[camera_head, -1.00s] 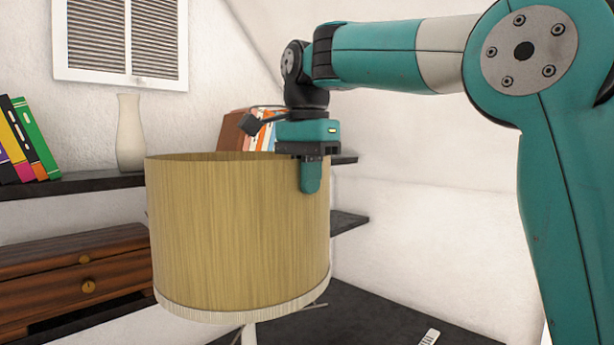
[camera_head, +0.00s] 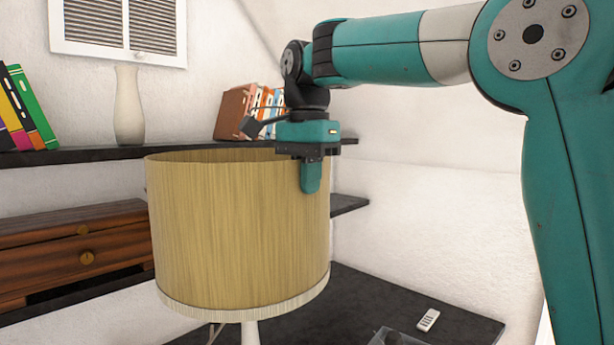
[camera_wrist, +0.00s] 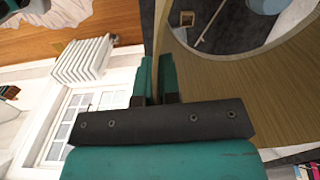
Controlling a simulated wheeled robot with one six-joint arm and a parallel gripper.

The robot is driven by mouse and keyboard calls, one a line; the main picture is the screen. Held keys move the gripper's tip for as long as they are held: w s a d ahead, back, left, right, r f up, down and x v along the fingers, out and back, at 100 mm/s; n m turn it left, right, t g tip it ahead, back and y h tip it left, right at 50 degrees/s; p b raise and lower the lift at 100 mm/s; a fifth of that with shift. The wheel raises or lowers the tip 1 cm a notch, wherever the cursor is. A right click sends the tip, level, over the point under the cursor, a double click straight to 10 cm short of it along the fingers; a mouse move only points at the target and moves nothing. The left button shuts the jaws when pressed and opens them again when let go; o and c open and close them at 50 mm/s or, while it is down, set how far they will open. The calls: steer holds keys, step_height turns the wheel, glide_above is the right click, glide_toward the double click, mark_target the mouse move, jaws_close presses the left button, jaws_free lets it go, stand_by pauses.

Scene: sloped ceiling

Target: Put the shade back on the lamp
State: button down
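The lampshade (camera_head: 240,235) is a large tan drum with a pale trim at its lower rim, held upright. My gripper (camera_head: 311,178) is shut on its upper rim at the right. In the wrist view the shade's wall (camera_wrist: 222,95) runs between my gripper's two green fingers (camera_wrist: 157,75). A white lamp stem (camera_head: 250,333) shows just below the shade; its top is hidden behind the shade, so I cannot tell whether they touch. Thin metal pieces (camera_wrist: 187,18) show through the shade's opening in the wrist view.
A dark table (camera_head: 345,300) lies below, with a white remote (camera_head: 428,320) and a clear dish (camera_head: 395,338) at the front right. Behind are a dark shelf (camera_head: 90,154) with a vase (camera_head: 129,105) and books, and a wooden drawer unit (camera_head: 75,250). White wall stands behind the arm.

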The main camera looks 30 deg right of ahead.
steer(key=shift+f+b, duration=1.9)
steer(key=shift+f, duration=0.35)
steer(key=c, duration=1.2)
jaws_free()
steer(key=shift+c, duration=0.2)
step_height(320, 180, up, 17)
steer(key=p, duration=0.6)
steer(key=shift+r, duration=0.2)
steer(key=shift+s, duration=0.15)
